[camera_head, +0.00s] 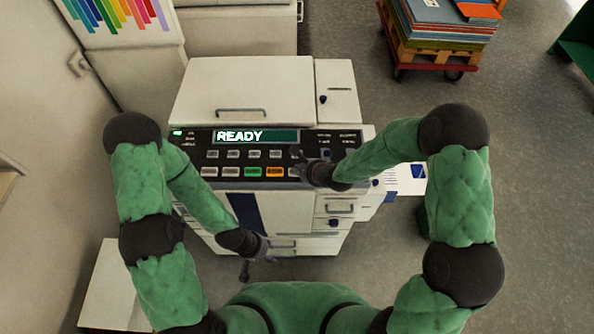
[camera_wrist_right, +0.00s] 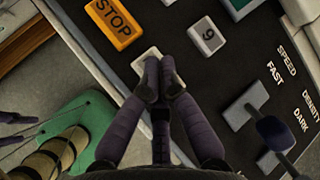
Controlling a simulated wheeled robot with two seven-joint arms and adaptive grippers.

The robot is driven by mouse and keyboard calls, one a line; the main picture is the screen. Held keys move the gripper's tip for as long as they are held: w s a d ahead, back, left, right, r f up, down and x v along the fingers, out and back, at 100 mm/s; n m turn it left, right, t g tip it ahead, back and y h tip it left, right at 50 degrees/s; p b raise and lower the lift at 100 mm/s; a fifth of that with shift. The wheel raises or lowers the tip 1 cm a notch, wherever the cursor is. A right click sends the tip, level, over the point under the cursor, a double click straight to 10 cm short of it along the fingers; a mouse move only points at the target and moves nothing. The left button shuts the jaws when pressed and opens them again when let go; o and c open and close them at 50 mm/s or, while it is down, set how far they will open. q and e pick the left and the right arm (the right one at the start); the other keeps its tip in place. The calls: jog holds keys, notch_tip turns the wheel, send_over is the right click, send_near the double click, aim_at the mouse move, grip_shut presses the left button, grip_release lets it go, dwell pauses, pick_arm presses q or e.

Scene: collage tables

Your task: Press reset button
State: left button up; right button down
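The machine's dark control panel (camera_head: 192,152) has a lit display (camera_head: 255,136) reading "READY". Its lower row has pale keys, a green key (camera_head: 253,171) and an orange key (camera_head: 275,171), marked STOP in the right wrist view (camera_wrist_right: 110,22). Beside STOP is a pale key (camera_wrist_right: 147,58); its label is hidden or unreadable, so I cannot tell if it is the reset button. My right gripper (camera_head: 303,166) is over the panel's right part, its fingertips (camera_wrist_right: 160,80) together at this key's lower edge; contact is unclear. My left gripper (camera_head: 250,264) hangs low before the machine; its fingers are unclear.
A "9" key (camera_wrist_right: 207,37) and SPEED and DENSITY sliders (camera_wrist_right: 246,106) lie near the right fingers. Printed sheets (camera_head: 405,180) stick out at the machine's right. A cart with stacked boards (camera_head: 445,30) stands at the back right.

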jog(key=shift+r+p, duration=0.65)
jog(key=shift+r, duration=0.1)
notch_tip(320, 180, up, 5)
jog(key=p, duration=0.4)
jog(key=shift+r, duration=0.1)
dwell(0.8)
